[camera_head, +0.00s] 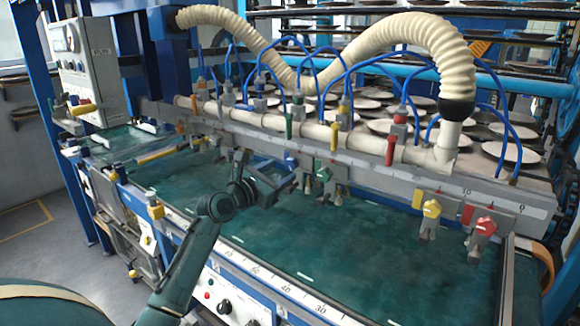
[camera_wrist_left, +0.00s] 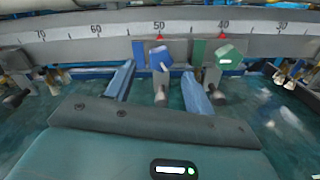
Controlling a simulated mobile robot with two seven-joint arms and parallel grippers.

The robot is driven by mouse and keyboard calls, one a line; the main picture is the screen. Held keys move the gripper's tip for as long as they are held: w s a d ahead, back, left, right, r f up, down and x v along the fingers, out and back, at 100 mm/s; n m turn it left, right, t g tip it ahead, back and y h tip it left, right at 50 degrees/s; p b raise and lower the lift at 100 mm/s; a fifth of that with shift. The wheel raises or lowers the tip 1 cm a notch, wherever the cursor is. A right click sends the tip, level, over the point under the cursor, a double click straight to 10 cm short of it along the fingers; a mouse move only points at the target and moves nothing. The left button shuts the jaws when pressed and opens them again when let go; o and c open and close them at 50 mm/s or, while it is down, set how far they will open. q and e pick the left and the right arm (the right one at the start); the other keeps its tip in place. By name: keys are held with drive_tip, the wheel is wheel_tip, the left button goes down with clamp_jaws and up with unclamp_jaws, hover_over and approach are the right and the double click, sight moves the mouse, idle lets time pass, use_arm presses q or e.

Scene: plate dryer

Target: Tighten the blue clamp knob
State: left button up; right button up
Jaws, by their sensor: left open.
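The blue clamp knob (camera_wrist_left: 160,58) sits on a clamp under the numbered rail, near the 50 mark in the left wrist view. My left gripper (camera_wrist_left: 160,82) is open, with one finger on each side of the knob in that picture. I cannot tell whether the fingers touch it. In the head view my left gripper (camera_head: 284,177) is over the green bed, just in front of the rail, and its fingers partly hide the blue clamp. A green clamp knob (camera_wrist_left: 229,57) is just right of the right finger. My right gripper is not in view.
A yellow knob (camera_head: 431,208) and a red knob (camera_head: 485,226) stand on clamps farther right along the rail (camera_head: 400,180). A ribbed cream hose (camera_head: 440,50) and thin blue tubes arch above. The green bed (camera_head: 340,240) in front is clear.

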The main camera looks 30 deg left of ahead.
sight(289, 166)
use_arm(q)
drive_tip(key=shift+w+d, duration=0.2)
drive_tip(key=shift+w, duration=2.4)
drive_tip(key=shift+c, duration=0.4)
drive_tip(key=c, duration=0.9)
